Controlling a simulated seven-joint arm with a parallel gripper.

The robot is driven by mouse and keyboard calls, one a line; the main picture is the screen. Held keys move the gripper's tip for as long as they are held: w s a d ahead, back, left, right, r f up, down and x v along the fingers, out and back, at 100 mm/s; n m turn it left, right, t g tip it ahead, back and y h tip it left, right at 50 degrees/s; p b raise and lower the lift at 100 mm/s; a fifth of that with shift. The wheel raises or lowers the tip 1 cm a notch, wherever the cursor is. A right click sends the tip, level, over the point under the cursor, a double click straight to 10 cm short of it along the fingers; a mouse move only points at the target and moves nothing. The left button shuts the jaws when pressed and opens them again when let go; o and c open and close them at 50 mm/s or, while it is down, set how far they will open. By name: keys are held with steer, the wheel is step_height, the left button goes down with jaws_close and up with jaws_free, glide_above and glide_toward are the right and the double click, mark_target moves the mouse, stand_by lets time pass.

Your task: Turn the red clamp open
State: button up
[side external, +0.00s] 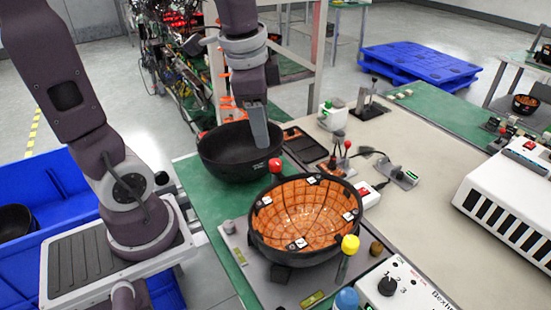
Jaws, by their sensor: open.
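The red clamp (275,167) shows as a red ball knob at the back-left rim of the orange-lined black bowl (270,245). Its lower part is largely hidden behind the rim. My gripper (262,138) points down above the right part of an empty black bowl (225,160), behind and slightly left of the red knob. It is open and holds nothing that I can see. It appears apart from the knob. The gap between the fingers is hard to make out from this side.
A yellow-knobbed clamp (349,246) and a blue knob (346,298) stand at the front right of the fixture. A white control box (400,290) is to the right. Small levers (338,150) stand behind. The beige tabletop (430,165) has free room at right.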

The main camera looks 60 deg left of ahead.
mark_target(275, 161)
steer(key=w+a+f+m, duration=0.1)
steer(key=w+f, duration=0.1)
steer(key=w+a+f+m+g, duration=0.1)
steer(key=w+a+f, duration=0.1)
steer(key=w+a+f+m+g+h, duration=0.1)
steer(key=f+m, duration=0.1)
steer(key=shift+w+a+f, duration=0.15)
steer(key=shift+w+a, duration=0.25)
step_height(275, 161, down, 7)
steer(key=shift+w+a+f, duration=0.1)
steer(key=shift+f, duration=0.1)
steer(key=shift+c, duration=0.2)
jaws_close()
